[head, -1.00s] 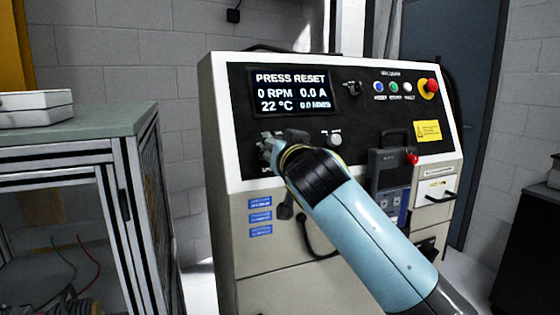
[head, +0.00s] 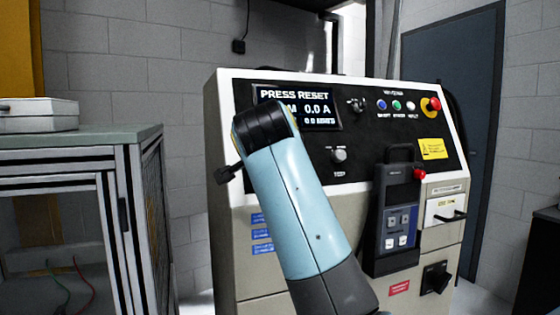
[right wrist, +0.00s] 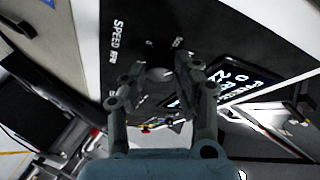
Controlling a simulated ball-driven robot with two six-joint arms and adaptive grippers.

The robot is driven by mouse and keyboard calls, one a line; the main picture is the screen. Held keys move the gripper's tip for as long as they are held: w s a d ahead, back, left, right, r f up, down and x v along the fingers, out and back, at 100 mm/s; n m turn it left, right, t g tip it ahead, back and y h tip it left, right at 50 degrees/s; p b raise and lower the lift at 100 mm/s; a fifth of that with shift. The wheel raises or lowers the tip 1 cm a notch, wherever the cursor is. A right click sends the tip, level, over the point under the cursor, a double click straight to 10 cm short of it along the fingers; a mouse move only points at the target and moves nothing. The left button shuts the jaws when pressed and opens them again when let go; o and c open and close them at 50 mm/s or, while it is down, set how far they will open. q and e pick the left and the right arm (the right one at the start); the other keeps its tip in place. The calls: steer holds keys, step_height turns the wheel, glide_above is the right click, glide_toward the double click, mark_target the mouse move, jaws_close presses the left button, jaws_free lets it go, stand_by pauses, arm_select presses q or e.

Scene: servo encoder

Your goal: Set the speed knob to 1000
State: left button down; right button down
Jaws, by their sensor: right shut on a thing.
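The speed knob (right wrist: 159,74) shows as a small, blurred grey round shape on the black panel in the right wrist view, beside the "SPEED RPM" lettering. My right gripper (right wrist: 160,70) is shut on it, with one finger on either side. In the head view my light blue right arm hides both the knob and the gripper. The display (head: 322,103) reads "PRESS RESET" and 0.0 A; my wrist covers the RPM figure. My left gripper is in neither current view.
Right of my arm are a small grey knob (head: 339,156), several coloured buttons (head: 396,105), a red emergency stop (head: 434,104) and a handheld unit (head: 398,215). A metal-framed bench (head: 75,150) stands at the left, with a gap before the machine.

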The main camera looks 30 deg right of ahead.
steer(key=m, duration=0.1)
steer(key=m+g, duration=0.1)
steer(key=m, duration=0.1)
steer(key=shift+w+r+y, duration=0.1)
steer(key=shift+r+y, duration=0.15)
steer(key=shift+y, duration=0.05)
steer(key=shift+m+g+y+p, duration=0.4)
steer(key=shift+m+g, duration=0.3)
steer(key=shift+m, duration=0.6)
steer(key=c, duration=1)
jaws_free()
steer(key=shift+o, duration=0.2)
step_height(320, 180, up, 10)
